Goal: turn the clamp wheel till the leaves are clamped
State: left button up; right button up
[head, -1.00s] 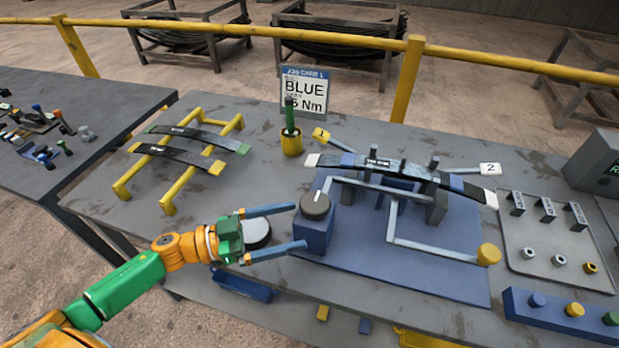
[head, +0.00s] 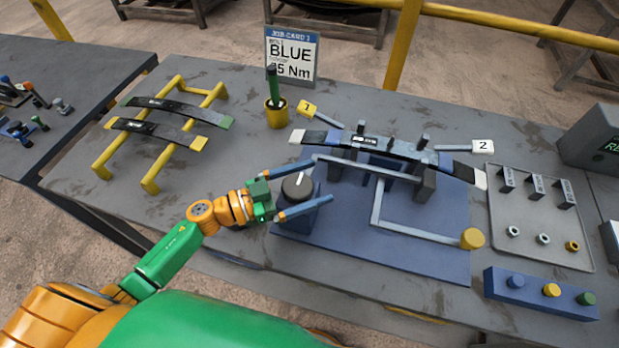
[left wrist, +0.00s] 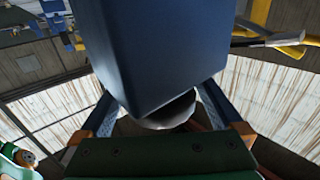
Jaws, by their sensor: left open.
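The clamp wheel (head: 297,188) is a dark round knob with a white mark, on top of a blue block (head: 296,218) at the left of the blue fixture plate (head: 345,241). My left gripper (head: 322,182) is open, with one finger on the far side of the wheel and one on the near side. I cannot tell whether they touch it. The left wrist view shows the blue block (left wrist: 155,50) between the spread fingers, with a grey round surface (left wrist: 168,112) below it. The dark leaves (head: 390,148) lie across the fixture's posts. My right gripper is out of view.
A yellow rack (head: 153,183) with two leaves stands at left. A yellow cup (head: 276,113) with a green-handled tool and a job card (head: 292,55) are behind the wheel. A grey tray (head: 541,220) and a blue button box (head: 540,291) are at right.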

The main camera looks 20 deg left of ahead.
pick_arm(q)
jog(key=shift+w+d, duration=0.1)
jog(key=shift+c, duration=0.4)
jog(key=c, duration=1.1)
